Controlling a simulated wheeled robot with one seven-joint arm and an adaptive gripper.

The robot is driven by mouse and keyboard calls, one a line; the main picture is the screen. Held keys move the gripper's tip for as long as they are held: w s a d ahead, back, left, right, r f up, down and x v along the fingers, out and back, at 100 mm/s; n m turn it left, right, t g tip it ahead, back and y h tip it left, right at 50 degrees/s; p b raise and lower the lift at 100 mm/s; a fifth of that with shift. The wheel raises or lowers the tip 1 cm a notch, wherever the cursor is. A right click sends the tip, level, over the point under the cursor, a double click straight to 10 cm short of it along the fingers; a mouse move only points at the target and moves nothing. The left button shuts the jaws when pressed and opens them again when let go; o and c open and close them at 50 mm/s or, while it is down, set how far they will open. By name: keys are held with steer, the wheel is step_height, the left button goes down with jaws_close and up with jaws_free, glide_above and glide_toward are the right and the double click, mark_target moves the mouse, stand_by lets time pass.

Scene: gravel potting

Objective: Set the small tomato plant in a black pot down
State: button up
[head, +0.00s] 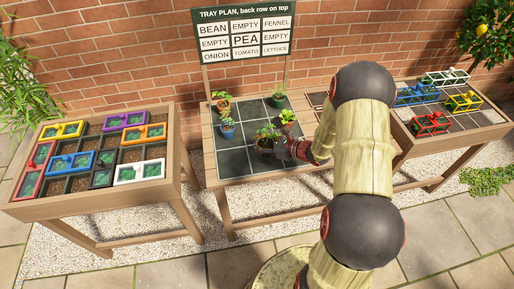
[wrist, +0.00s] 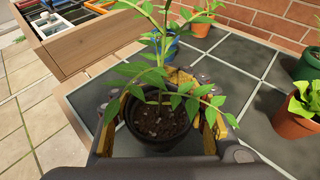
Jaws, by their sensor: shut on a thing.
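The small tomato plant in a black pot (head: 264,143) is over the front middle part of the dark square-tiled tray (head: 234,165). In the wrist view the black pot (wrist: 158,128) looks upright, with dark soil and green leafy stems above it. My gripper (head: 277,149) reaches in from the right and is shut on the pot. Its yellow-padded fingers press on either side of the pot in the wrist view. The pot's base is hidden, so I cannot tell whether it touches the tray. A sign (head: 245,41) behind shows TOMATO in the middle of its bottom row.
On the tray stand an orange pot (head: 223,106), a blue pot (head: 227,130), a green pot (head: 279,101) and a terracotta lettuce pot (wrist: 297,122), close to my gripper's right. A left table (head: 115,197) holds coloured seedling trays; a right table (head: 452,141) holds coloured frames.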

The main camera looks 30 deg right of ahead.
steer(key=shift+w+f+b, duration=0.15)
steer(key=shift+f+b, duration=0.25)
steer(key=shift+f, duration=0.55)
steer(key=shift+w+f+b, duration=0.1)
steer(key=shift+f+b, duration=0.25)
steer(key=shift+f, duration=0.55)
steer(key=shift+f, duration=0.2)
steer(key=o, duration=1.4)
steer(key=shift+o, duration=0.2)
steer(key=shift+r, duration=0.15)
steer(key=shift+s+d+r, duration=0.15)
steer(key=shift+r, duration=0.05)
steer(key=p+v, duration=0.3)
steer(key=v, duration=0.8)
steer(key=shift+s, duration=0.3)
